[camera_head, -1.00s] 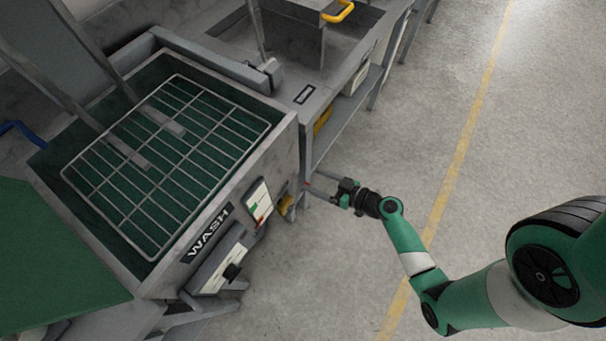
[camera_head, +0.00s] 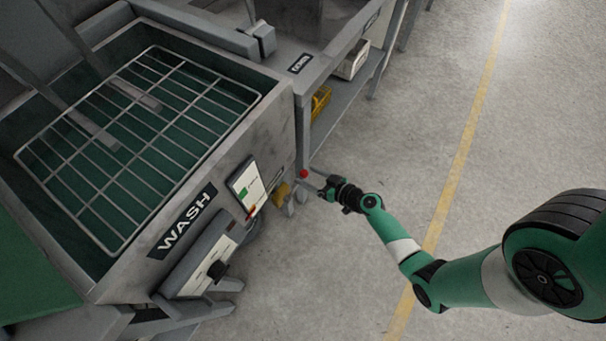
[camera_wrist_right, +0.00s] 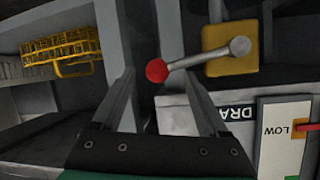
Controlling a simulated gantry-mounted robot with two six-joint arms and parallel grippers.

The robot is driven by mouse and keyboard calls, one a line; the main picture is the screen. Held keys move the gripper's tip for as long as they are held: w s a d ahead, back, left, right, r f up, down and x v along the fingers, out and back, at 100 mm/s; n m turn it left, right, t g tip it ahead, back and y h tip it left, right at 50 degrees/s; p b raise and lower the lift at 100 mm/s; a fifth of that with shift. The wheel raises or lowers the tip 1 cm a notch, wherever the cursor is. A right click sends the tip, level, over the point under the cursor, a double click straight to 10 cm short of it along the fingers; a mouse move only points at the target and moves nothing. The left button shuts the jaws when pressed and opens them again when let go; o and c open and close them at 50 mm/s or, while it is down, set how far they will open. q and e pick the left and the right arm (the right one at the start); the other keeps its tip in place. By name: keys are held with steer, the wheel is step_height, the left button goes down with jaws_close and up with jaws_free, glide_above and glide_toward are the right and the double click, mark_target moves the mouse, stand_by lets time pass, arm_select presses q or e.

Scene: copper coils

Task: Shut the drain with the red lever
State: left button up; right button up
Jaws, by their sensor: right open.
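The drain lever is a metal bar (camera_wrist_right: 212,58) with a round red knob (camera_wrist_right: 157,71), fixed to a yellow valve (camera_wrist_right: 230,50). In the head view the red knob (camera_head: 304,173) shows at the lower right corner of the wash tank, near the yellow valve (camera_head: 282,192). My right gripper (camera_head: 312,184) is open there. In the right wrist view its two fingers (camera_wrist_right: 158,78) are spread, with the knob between their tips in the picture. Whether they touch it, I cannot tell. My left gripper is not in view.
The wash tank (camera_head: 270,125) holds a wire rack (camera_head: 165,135). A control panel (camera_head: 246,188) sits on its front, close to the valve. A DRAIN label is partly visible (camera_wrist_right: 236,113). A yellow basket (camera_wrist_right: 62,47) stands on a shelf. The floor (camera_head: 400,130) right of the tank is clear.

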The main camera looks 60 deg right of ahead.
mark_target(306, 175)
steer(key=shift+x, duration=1.6)
steer(key=shift+a, duration=0.1)
steer(key=c, duration=1.2)
jaws_close()
